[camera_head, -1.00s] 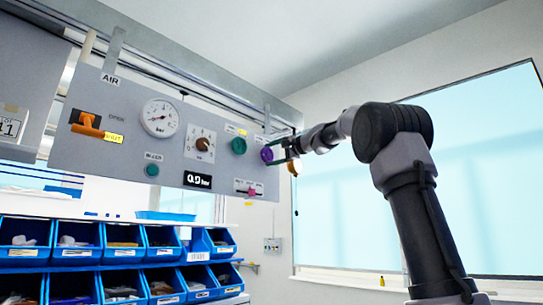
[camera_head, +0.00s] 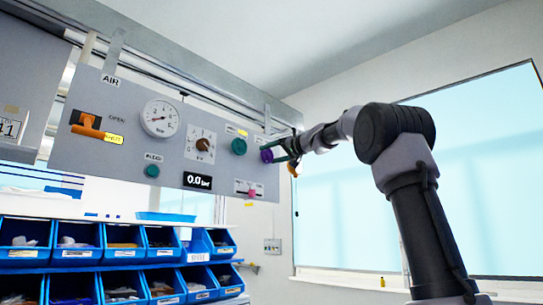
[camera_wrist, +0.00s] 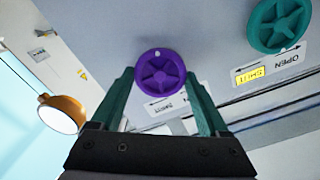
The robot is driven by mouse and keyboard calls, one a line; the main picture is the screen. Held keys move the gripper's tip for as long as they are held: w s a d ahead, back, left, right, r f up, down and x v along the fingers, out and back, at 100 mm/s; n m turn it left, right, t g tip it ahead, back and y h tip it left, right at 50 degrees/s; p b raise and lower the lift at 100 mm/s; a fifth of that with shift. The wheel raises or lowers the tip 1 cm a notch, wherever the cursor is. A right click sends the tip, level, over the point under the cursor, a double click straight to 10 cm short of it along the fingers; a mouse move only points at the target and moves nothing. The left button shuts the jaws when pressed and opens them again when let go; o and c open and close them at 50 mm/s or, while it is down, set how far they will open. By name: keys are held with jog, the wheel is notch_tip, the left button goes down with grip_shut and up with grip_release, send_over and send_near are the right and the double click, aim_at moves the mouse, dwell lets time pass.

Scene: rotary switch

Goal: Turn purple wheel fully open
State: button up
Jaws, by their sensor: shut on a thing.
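The purple wheel (camera_head: 266,156) is at the right end of the grey control panel. In the wrist view the purple wheel (camera_wrist: 160,73) is round and spoked, with a small pale mark near its upper rim. My gripper (camera_head: 277,150) reaches it from the right. In the wrist view my gripper (camera_wrist: 160,78) has one green finger on each side of the wheel and is shut on its rim. A label beneath the wheel is partly hidden by the wheel and fingers.
A green wheel (camera_head: 239,146) sits left of the purple one. The panel also carries a gauge (camera_head: 160,118), an orange lever (camera_head: 88,130), a digital display (camera_head: 197,180) and a pink slider (camera_head: 251,194). An orange round part (camera_wrist: 62,114) is left of my fingers. Blue bins (camera_head: 75,247) stand below.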

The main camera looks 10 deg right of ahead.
jog(key=shift+f+n, duration=0.15)
jog(key=shift+n, duration=1.75)
jog(key=o, duration=1.2)
jog(key=shift+o, duration=0.2)
jog(key=shift+s, duration=0.1)
jog(key=v, duration=1)
jog(key=shift+s+d, duration=0.25)
